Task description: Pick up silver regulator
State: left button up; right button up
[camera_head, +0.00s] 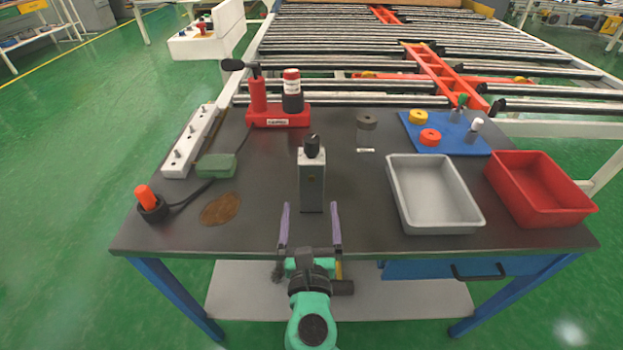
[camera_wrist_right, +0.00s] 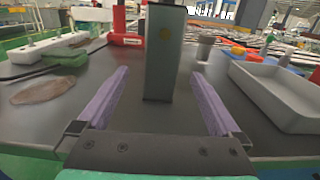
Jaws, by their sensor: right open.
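The silver regulator (camera_head: 312,183) stands upright near the front middle of the dark table, a grey box with a black knob on top. My right gripper (camera_head: 310,215) is open and empty at the table's front edge, pointing at the regulator. Its two purple fingers (camera_wrist_right: 160,95) lie to the left and right of the regulator, apart from it. My left gripper is not in view.
A grey tray (camera_head: 463,222) and a red bin (camera_head: 583,213) stand to the right. A white power strip (camera_head: 180,160), green pouch (camera_head: 216,166), brown patch (camera_head: 221,208) and orange-topped item (camera_head: 146,197) lie left. A red stand (camera_head: 278,118) and blue mat (camera_head: 461,143) sit behind.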

aim_at(312, 193)
jog(key=w, duration=0.8)
jog(key=shift+w+d, duration=0.1)
jog(key=shift+w, duration=0.25)
jog(key=shift+s, duration=0.1)
grip_shut()
jog(key=shift+r, duration=0.15)
